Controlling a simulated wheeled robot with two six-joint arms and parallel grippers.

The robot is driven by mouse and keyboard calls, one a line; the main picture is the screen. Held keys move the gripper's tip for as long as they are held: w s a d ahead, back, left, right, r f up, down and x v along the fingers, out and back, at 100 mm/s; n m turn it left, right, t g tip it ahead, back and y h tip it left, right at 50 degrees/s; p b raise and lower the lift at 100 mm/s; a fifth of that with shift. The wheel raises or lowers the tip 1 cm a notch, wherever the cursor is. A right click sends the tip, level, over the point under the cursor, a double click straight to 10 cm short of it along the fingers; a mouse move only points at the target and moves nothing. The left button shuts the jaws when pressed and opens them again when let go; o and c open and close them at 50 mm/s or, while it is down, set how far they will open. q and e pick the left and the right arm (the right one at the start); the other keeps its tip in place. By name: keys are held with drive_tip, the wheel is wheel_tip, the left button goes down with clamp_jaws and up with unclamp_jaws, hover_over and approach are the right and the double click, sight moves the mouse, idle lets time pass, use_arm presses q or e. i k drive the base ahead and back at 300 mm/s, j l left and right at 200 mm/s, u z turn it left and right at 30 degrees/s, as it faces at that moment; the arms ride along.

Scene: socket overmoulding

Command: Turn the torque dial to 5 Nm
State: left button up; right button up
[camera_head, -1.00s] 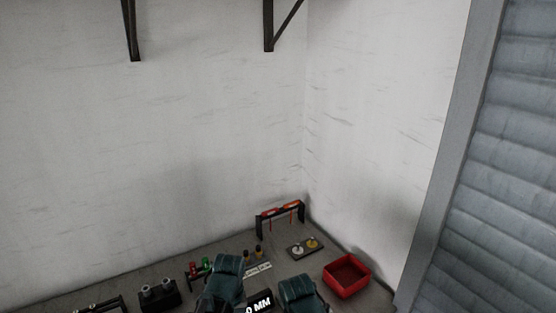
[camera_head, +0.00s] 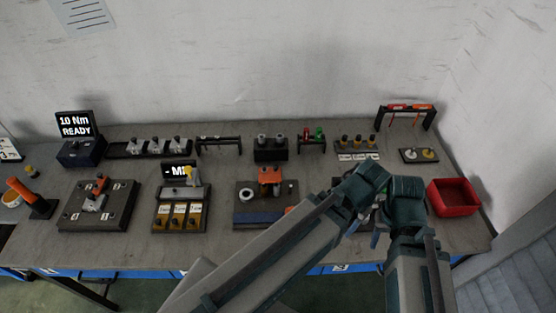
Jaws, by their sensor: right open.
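The torque display (camera_head: 75,124) stands at the far left and reads "10 Nm READY". It sits on a dark blue box (camera_head: 82,153) at the back of the bench; a dial on the box is too small to make out clearly. My right gripper (camera_head: 366,229) is open, at the right of the bench, far from the display; my grey and teal arm links partly hide it. My left gripper is not clearly in view.
The bench (camera_head: 150,255) carries several fixtures. A fixture plate with an orange clamp (camera_head: 101,184) and an orange-handled tool (camera_head: 22,191) are in front of the display. A red bin (camera_head: 453,197) is at the right.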

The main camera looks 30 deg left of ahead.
sight(74, 145)
drive_tip(key=u, duration=2.55)
drive_tip(key=i+j+z, duration=0.1)
drive_tip(key=z, duration=0.3)
drive_tip(key=i+j+z, duration=0.1)
drive_tip(key=z, duration=0.25)
drive_tip(key=j+z, duration=0.25)
drive_tip(key=z, duration=0.15)
drive_tip(key=i+j+z, duration=0.25)
drive_tip(key=j, duration=0.8)
drive_tip(key=j+z, duration=0.2)
drive_tip(key=j, duration=0.8)
